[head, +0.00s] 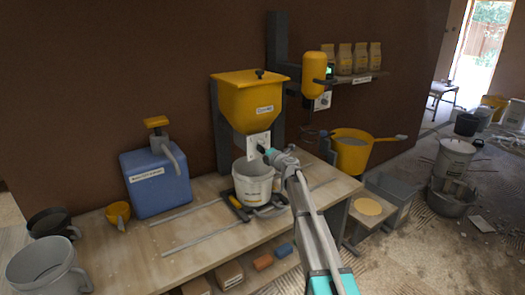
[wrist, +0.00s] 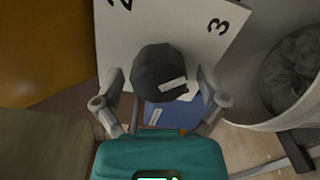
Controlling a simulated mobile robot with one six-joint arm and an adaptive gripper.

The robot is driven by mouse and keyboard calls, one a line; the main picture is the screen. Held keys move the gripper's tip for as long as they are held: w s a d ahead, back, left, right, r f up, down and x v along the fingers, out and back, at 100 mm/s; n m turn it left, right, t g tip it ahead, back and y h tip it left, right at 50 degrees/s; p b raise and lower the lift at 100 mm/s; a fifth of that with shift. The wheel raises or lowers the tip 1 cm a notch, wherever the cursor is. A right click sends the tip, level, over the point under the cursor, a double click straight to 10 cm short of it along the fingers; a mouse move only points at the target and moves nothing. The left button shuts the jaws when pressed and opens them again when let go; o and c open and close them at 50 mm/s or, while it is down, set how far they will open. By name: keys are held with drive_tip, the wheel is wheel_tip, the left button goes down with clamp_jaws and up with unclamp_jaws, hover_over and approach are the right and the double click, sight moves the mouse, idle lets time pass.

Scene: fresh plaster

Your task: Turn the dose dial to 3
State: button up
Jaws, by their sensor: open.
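The dose dial is a dark round knob (wrist: 158,62) on a white plate (wrist: 185,18) in the wrist view. The numeral 2 (wrist: 122,3) is at the upper left and the 3 (wrist: 219,26) at the upper right. A white mark (wrist: 173,85) shows low on the knob's right side; which numeral it points to is unclear. My gripper (wrist: 160,82) is open, one finger either side of the knob, with visible gaps. In the head view the plate (head: 256,139) sits below the yellow hopper (head: 250,100), with my gripper (head: 265,152) in front, hiding the dial.
A white bucket (head: 253,187) stands under the hopper on the wooden bench (head: 200,225). A blue container (head: 155,185) with a pump and a yellow scoop (head: 118,214) stand to the left. A grey post (head: 277,75) rises behind the hopper.

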drive_tip(key=shift+s, duration=0.1)
drive_tip(key=v, duration=1.1)
drive_tip(key=shift+s+d, duration=0.2)
drive_tip(key=shift+s, duration=0.15)
drive_tip(key=s+a+f+n+g+h, duration=0.15)
drive_tip(key=s+f+n+g, duration=0.4)
drive_tip(key=s+n, duration=0.6)
drive_tip(key=s+a+f+n+g, duration=0.2)
drive_tip(key=s+f+n+g, duration=0.4)
drive_tip(key=n, duration=0.9)
drive_tip(key=s+d+f+n+g+h, duration=0.1)
drive_tip(key=s+d+f+n+h, duration=0.15)
drive_tip(key=s+n, duration=0.4)
drive_tip(key=s+d+f+n+g+h, duration=0.25)
drive_tip(key=s+d+n, duration=0.2)
drive_tip(key=s, duration=0.35)
drive_tip(key=s+d+f+n+h, duration=0.2)
drive_tip(key=s+d+n+h, duration=0.1)
drive_tip(key=s+n, duration=0.4)
wheel_tip(320, 180, up, 15)
drive_tip(key=p, duration=1.5)
drive_tip(key=shift+a, duration=0.2)
